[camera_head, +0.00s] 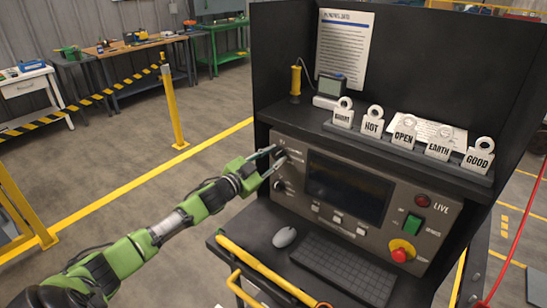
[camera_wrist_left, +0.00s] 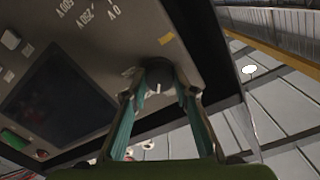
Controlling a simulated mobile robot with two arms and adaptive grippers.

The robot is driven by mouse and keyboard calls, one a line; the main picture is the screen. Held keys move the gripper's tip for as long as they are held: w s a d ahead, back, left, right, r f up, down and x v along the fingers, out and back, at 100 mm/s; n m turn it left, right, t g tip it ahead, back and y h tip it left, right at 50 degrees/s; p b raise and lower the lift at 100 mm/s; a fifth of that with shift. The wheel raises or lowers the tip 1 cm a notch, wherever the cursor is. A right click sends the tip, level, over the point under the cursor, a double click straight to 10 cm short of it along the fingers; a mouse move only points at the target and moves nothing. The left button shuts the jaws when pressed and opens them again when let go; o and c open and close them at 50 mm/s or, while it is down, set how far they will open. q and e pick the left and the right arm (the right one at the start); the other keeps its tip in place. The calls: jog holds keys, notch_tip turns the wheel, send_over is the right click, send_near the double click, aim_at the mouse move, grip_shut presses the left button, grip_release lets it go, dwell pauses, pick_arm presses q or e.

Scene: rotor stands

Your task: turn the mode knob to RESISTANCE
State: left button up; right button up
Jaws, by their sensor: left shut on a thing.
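The grey test panel (camera_head: 395,214) has two dark knobs at its left side, an upper one (camera_head: 281,157) and a lower one (camera_head: 279,186). My left gripper (camera_head: 276,160) reaches in from the left and is shut on the upper knob. In the left wrist view the fingers (camera_wrist_left: 159,82) stand on both sides of a round dark knob (camera_wrist_left: 158,73). A yellow mark is beside it, and upside-down voltage labels are farther off. The fingers partly hide the knob, so I cannot read its setting. My right gripper is not in view.
The panel has a dark screen (camera_head: 348,186), a green switch (camera_head: 413,224) and a red stop button (camera_head: 401,253). A keyboard (camera_head: 343,271) and mouse (camera_head: 284,236) lie on the shelf below. Several white tags stand in a row above. A yellow rail (camera_head: 262,268) runs along the front.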

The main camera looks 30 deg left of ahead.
pick_arm(q)
jog(key=shift+m, duration=0.6)
jog(key=o, duration=1.1)
jog(key=shift+s, duration=0.1)
jog(key=shift+s+f, duration=0.1)
jog(key=shift+s, duration=0.45)
jog(key=s, duration=0.7)
jog(key=s+a, duration=0.1)
jog(key=s, duration=0.2)
jog(key=shift+s+r, duration=0.2)
jog(key=shift+s, duration=0.2)
